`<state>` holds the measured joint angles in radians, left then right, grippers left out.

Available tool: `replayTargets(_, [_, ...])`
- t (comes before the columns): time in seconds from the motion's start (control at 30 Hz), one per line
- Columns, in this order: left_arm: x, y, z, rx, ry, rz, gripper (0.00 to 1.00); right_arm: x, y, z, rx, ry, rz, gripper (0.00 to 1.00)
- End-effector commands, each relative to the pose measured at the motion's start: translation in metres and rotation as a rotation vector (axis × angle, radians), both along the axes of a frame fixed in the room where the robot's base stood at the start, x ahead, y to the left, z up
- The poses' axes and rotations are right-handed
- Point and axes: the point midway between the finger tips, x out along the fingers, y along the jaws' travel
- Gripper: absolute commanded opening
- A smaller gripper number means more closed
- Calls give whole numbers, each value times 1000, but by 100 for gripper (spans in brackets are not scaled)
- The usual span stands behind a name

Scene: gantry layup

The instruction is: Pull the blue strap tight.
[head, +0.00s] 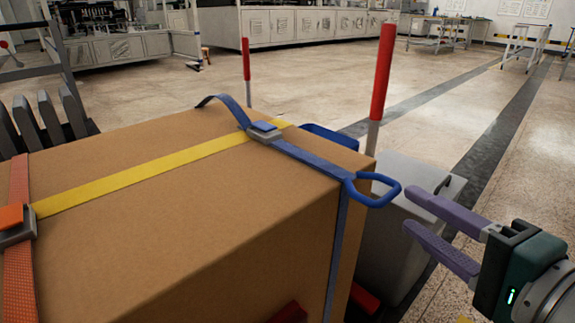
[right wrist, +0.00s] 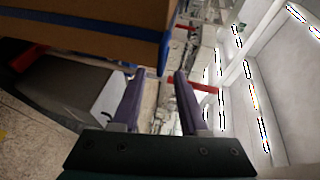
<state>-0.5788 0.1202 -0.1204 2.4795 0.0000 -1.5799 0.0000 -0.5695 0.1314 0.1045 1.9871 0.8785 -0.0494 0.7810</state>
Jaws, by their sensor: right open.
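The blue strap (head: 308,157) lies over the right end of a large cardboard box (head: 190,200). It passes through a grey buckle with a blue lever (head: 265,131) on the box top. Its tail ends in a blue loop handle (head: 379,176) that sticks out past the box's right edge. A blue length runs down the box side, and blue webbing shows by the box in the right wrist view (right wrist: 166,52). My right gripper (head: 410,211) has purple fingers, open and empty, just right of the loop and apart from it. My left gripper is not in view.
An orange strap (head: 20,180) with its own buckle crosses the box's left end, and a yellow band (head: 150,175) runs along the top. Red-topped posts (head: 382,75) stand behind the box. A grey bin (head: 395,245) stands beside it. The floor at right is open.

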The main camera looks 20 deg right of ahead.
Motion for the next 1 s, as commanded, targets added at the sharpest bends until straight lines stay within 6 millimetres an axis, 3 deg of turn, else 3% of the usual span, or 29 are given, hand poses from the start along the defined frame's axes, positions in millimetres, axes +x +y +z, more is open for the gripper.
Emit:
replayTargets(0.3, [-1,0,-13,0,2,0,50,55,0,-10,1,-4,-1,43])
replayTargets(0.5, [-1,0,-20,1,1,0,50,81,0,-15,-1,-1,1,43])
replayTargets(0.9, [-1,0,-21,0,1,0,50,89,0,-15,-2,2,2,43])
replayTargets(1.0, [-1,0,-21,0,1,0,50,89,0,-15,-2,1,2,33])
